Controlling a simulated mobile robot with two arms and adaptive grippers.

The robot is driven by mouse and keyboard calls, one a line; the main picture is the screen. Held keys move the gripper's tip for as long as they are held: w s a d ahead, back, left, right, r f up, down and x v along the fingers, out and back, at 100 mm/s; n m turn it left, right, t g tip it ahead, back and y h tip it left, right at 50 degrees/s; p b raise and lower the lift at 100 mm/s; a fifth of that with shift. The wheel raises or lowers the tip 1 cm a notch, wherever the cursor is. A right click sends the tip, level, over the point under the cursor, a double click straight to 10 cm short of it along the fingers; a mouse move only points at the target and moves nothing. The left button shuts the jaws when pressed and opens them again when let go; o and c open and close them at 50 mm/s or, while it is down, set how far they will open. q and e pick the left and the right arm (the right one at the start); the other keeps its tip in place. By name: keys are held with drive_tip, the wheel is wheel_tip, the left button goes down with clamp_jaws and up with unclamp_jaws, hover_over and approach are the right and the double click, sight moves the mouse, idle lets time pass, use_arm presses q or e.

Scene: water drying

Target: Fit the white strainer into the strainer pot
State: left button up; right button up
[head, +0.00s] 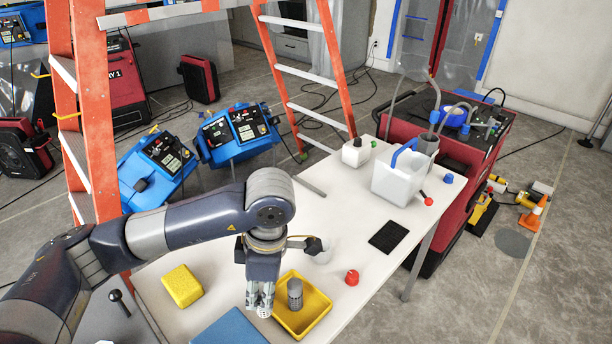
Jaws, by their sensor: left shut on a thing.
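My left gripper (261,297) points down over the near part of the white table, at the left edge of a yellow tray. It is shut on a small white perforated piece, which looks like the white strainer (264,313) and shows just below the fingertips. The fingers hide most of it. A grey cylinder with a mesh-like lower part (295,292) stands in the tray, right of the gripper. A grey pot (426,144) with hoses stands by the red machine at the far end; it may be the strainer pot, but I cannot tell. My right gripper is not in view.
The yellow tray (320,307) lies on the white table (335,205). An orange ladder (88,110) stands behind.

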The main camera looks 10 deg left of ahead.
use_arm(q)
drive_tip(key=m, duration=0.1)
drive_tip(key=r+m, duration=0.1)
drive_tip(key=m, duration=0.2)
drive_tip(key=shift+w+a+r+t, duration=0.2)
drive_tip(key=shift+w+r+t, duration=0.1)
drive_tip(key=shift+r, duration=0.1)
drive_tip(key=r+m, duration=0.1)
drive_tip(key=m, duration=0.3)
drive_tip(key=r+m+t, duration=0.1)
drive_tip(key=m, duration=0.1)
drive_tip(key=shift+a+r+m, duration=0.25)
drive_tip(key=shift+r+m, duration=0.05)
drive_tip(key=shift+m, duration=0.1)
wheel_tip(320, 180, up, 2)
drive_tip(key=m, duration=0.3)
drive_tip(key=m+h, duration=0.1)
drive_tip(key=m, duration=0.2)
drive_tip(key=shift+a+r, duration=0.15)
drive_tip(key=m, duration=0.1)
drive_tip(key=r+m, duration=0.1)
drive_tip(key=m, duration=0.2)
drive_tip(key=shift+s+r+t+h, duration=0.1)
drive_tip(key=shift+r+t+h, duration=0.2)
drive_tip(key=shift+h, duration=0.1)
